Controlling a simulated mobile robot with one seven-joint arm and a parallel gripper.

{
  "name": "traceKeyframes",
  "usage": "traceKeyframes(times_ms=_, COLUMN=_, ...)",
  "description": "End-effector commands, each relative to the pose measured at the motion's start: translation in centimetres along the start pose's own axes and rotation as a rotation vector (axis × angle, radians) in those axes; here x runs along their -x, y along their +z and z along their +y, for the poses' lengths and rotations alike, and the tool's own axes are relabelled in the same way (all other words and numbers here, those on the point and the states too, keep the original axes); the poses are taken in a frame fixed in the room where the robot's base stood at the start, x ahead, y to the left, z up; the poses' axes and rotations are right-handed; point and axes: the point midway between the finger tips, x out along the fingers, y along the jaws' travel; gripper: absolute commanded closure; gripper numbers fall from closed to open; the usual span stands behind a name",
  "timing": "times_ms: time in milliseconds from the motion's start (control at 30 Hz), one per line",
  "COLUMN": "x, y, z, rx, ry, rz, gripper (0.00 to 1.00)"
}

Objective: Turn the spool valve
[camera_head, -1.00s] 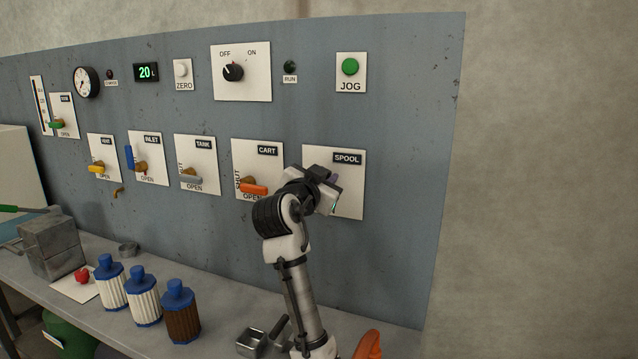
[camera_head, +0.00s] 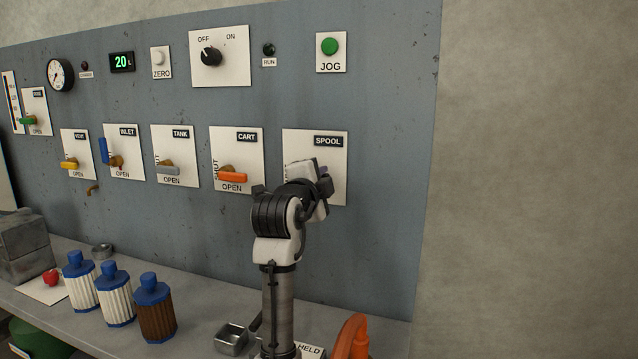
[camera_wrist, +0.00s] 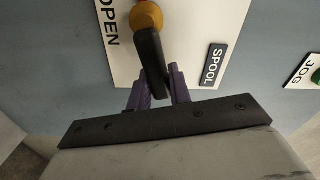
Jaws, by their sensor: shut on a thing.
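The spool valve plate (camera_head: 300,145) is white with a black SPOOL label (camera_head: 328,141), at the right of the panel's lower row. My gripper (camera_head: 322,178) is in front of it and hides the valve's handle in the head view. In the wrist view, my gripper's purple fingers (camera_wrist: 162,88) are shut on the black handle (camera_wrist: 150,55), one on each side. The handle runs from an orange-brown hub (camera_wrist: 146,16) and lies nearly parallel to the word OPEN (camera_wrist: 110,22), slightly tilted from it. The SHUT marking is mostly hidden.
The CART valve's orange handle (camera_head: 233,176) is close left of my arm. The JOG button (camera_head: 330,46) is above the spool plate. Several capped bottles (camera_head: 155,310), a small metal tray (camera_head: 233,337) and an orange curved thing (camera_head: 352,335) stand on the bench below.

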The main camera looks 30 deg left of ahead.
Motion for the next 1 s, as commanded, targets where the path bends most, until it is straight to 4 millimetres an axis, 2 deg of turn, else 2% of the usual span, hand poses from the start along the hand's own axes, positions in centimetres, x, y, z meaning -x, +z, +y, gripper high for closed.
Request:
traceKeyframes(times_ms=400, x=0.0, y=0.2, z=1.5, rx=-0.227, ry=0.001, rz=0.000, gripper=1.00)
traceKeyframes(times_ms=1000, x=0.0, y=0.2, z=1.7, rx=-0.274, ry=0.003, rz=0.000, gripper=1.00)
